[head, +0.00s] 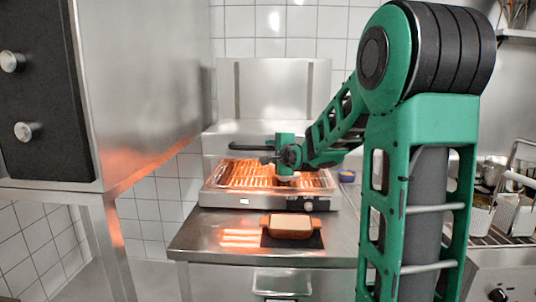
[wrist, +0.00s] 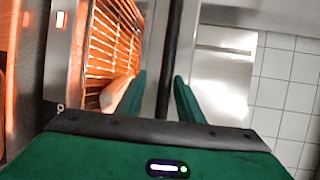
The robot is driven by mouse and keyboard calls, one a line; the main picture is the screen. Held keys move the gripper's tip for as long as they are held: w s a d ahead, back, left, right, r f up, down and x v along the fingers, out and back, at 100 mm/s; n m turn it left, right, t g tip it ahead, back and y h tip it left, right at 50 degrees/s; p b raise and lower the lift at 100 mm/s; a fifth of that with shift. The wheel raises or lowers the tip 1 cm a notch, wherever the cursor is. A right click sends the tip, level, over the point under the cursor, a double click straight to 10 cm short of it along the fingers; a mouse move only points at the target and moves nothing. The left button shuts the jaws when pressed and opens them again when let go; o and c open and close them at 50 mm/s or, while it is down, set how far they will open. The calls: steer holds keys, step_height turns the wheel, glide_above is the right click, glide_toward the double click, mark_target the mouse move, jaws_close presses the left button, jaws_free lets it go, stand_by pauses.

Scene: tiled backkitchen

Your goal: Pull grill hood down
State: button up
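The grill (head: 215,185) stands on a steel counter, its grate (head: 245,175) glowing orange. The steel hood (head: 222,137) is raised at its back. A dark horizontal handle bar (head: 245,147) runs along the hood's front, and my gripper covers part of it. My gripper (head: 268,158) is at this bar, above the grate. In the wrist view, the bar (wrist: 170,50) runs between the two green fingers of my gripper (wrist: 159,78). The fingers are apart, with a visible gap on the bar's left side; the bar lies close to the right finger.
A pale item (head: 286,181) lies on the grate. A brown dish (head: 290,233) with pale contents stands on a dark mat in front of the grill. A large steel cabinet (head: 150,80) is at left. Baskets (head: 500,215) stand at right.

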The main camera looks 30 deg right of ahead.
steer(key=v, duration=1)
steer(key=shift+f, duration=0.15)
steer(key=s+a+f+n+g+y, duration=0.1)
steer(key=s+a+f+n+g, duration=0.2)
steer(key=s+f+n+g, duration=0.8)
steer(key=s+a+f+n+g+y, duration=0.1)
steer(key=s+a+f+n+g, duration=0.1)
steer(key=s, duration=1)
steer(key=s+a+f+n+g+y, duration=0.1)
steer(key=s+a+f+n+g, duration=0.1)
steer(key=s+a+f, duration=0.2)
steer(key=s+f, duration=0.3)
steer(key=s, duration=0.5)
steer(key=shift+g+y, duration=0.3)
steer(key=shift+y, duration=0.1)
